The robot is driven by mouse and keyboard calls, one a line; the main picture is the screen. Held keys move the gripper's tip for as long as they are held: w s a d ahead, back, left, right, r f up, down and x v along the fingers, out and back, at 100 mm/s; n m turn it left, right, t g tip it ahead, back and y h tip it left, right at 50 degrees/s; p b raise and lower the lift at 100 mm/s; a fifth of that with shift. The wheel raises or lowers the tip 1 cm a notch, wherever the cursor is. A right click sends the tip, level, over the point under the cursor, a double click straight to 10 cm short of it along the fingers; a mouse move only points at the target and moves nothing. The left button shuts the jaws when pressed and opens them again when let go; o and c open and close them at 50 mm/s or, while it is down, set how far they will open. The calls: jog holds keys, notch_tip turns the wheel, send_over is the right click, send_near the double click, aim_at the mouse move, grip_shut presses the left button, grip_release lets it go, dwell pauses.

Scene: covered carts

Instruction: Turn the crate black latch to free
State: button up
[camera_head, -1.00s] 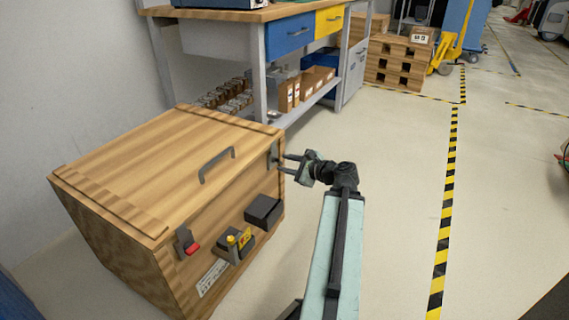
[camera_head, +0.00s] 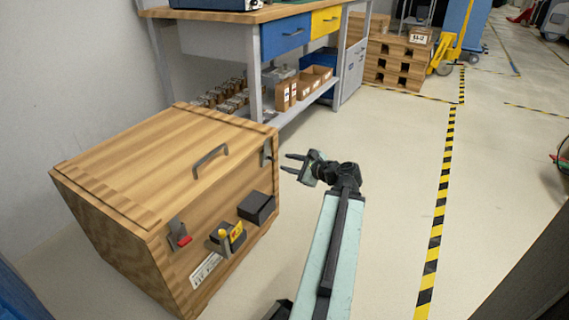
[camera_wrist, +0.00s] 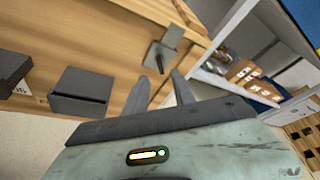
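The wooden crate (camera_head: 140,165) stands on the floor at the left, its lid down. The black latch (camera_head: 266,153) is at the right end of its front, below the lid edge. In the wrist view the latch (camera_wrist: 160,54) is a grey plate with a dark handle, just beyond my fingertips. A second latch with a red tip (camera_head: 181,237) is at the front's left end. My gripper (camera_head: 284,163) is open and empty, a little right of the black latch. In the wrist view its two fingers (camera_wrist: 160,77) are apart and seem not to touch the latch.
A black box (camera_head: 257,208) and a yellow-labelled fitting (camera_head: 228,238) stick out from the crate front. A lid handle (camera_head: 210,161) rises on top. A workbench (camera_head: 255,85) stands behind. The floor (camera_head: 400,150) to the right is clear.

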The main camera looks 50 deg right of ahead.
aim_at(273, 159)
jog(key=b+x, duration=0.2)
jog(key=x, duration=0.4)
jog(key=shift+w+d+f, duration=0.15)
jog(key=shift+w+f, duration=0.05)
jog(key=shift+w, duration=0.6)
grip_shut()
